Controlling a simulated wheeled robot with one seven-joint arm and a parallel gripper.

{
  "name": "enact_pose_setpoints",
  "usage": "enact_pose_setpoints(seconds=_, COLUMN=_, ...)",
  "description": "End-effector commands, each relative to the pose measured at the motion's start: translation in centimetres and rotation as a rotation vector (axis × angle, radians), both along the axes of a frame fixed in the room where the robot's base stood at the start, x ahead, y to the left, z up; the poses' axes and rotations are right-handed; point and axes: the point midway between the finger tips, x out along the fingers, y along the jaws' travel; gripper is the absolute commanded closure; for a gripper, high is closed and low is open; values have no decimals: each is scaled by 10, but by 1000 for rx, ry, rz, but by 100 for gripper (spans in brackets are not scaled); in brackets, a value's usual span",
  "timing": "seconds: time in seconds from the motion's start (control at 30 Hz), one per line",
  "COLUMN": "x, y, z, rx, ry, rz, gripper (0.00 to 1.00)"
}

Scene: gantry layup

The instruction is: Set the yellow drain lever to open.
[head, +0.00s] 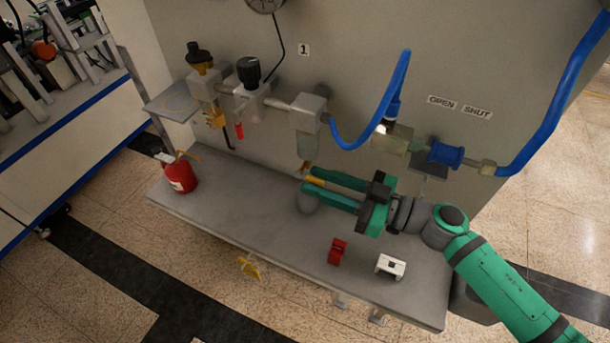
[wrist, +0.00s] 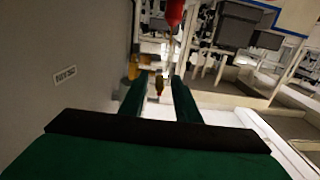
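I cannot tell whether either finger touches the lever.
A red canister (head: 179,175), a red block (head: 337,251) and a white block (head: 391,265) stand there too. A blue hose (head: 395,85) loops above. OPEN and SHUT labels (head: 459,106) are on the panel.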

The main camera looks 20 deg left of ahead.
Motion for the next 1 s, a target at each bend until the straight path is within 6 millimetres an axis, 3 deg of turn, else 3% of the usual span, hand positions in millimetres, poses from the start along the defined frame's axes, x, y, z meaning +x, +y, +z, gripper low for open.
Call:
enact_pose_setpoints(seconds=0.23, x=1, y=31, z=0, rx=0, ry=1, rz=0, gripper=70)
enact_pose_setpoints(seconds=0.63, x=1, y=38, z=0, rx=0, ry=1, rz=-2, gripper=70)
enact_pose_setpoints(seconds=0.67, x=1, y=38, z=0, rx=0, ry=1, rz=-2, gripper=73)
enact_pose_setpoints(seconds=0.77, x=2, y=38, z=0, rx=0, ry=1, rz=-2, gripper=97)
enact_pose_setpoints(seconds=0.8, x=2, y=38, z=0, rx=0, ry=1, rz=-2, gripper=100)
enact_pose_setpoints(seconds=1.0, x=1, y=38, z=0, rx=8, ry=2, rz=-1, gripper=100)
